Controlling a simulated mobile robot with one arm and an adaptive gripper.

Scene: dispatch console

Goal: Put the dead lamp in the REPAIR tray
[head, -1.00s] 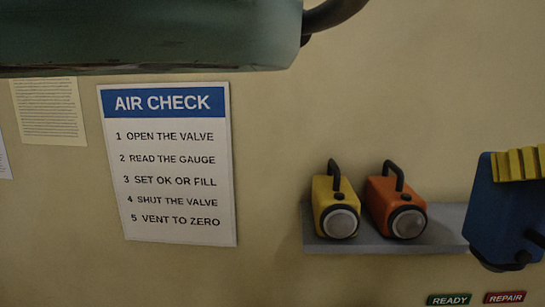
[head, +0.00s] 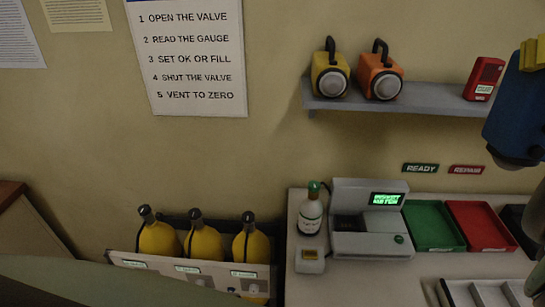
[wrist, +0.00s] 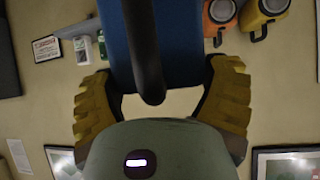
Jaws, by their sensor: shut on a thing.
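My gripper (head: 533,52) shows its yellow fingers at the right edge of the head view. It is shut on a blue lamp (head: 513,115), held up in front of the wall. In the wrist view the blue lamp (wrist: 185,50), with its black handle, sits between the fingers of my gripper (wrist: 160,95). Whether it lights cannot be told. A yellow lamp (head: 322,80) and an orange lamp (head: 375,82) stand on the wall shelf. The red tray (head: 480,226) lies on the counter below the red REPAIR sign (head: 466,169) and looks empty.
A green tray (head: 432,225) lies left of the red one, below the READY sign (head: 420,168). A device with a lit green screen (head: 386,199) and a bottle (head: 311,212) stand further left. A red box (head: 484,78) is on the shelf (head: 420,98). Yellow cylinders (head: 203,242) stand lower left.

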